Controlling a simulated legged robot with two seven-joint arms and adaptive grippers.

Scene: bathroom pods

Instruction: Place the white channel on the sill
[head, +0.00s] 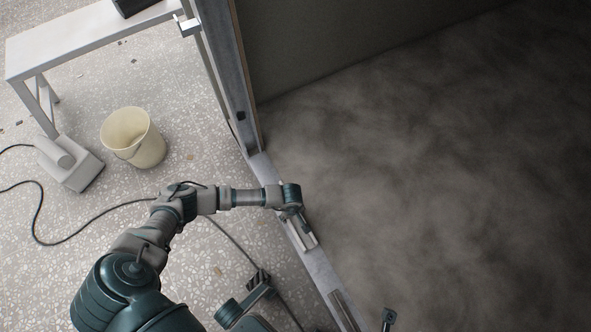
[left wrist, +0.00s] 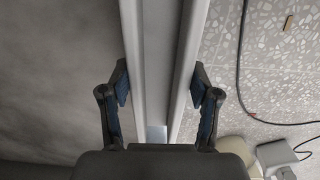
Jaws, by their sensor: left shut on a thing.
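The white channel (left wrist: 160,50) runs lengthwise between the two fingers in the left wrist view, its raised edges against the finger pads. My left gripper (left wrist: 160,84) is shut on it. In the head view my left gripper (head: 298,218) is over the sill (head: 318,268), the narrow grey strip between the speckled floor and the dark floor area. A short pale piece of the channel (head: 306,238) shows just below the gripper, roughly in line with the sill. I cannot tell whether it touches the sill. A dark tip (head: 388,318) at the bottom edge may be my right gripper; its jaws are hidden.
An upright metal frame (head: 235,80) stands at the sill's far end. A cream bucket (head: 133,137), a pale grey machine (head: 70,163) with a dark cable and a white bench (head: 75,38) stand at left. Another narrow strip (head: 345,310) lies along the sill's near end.

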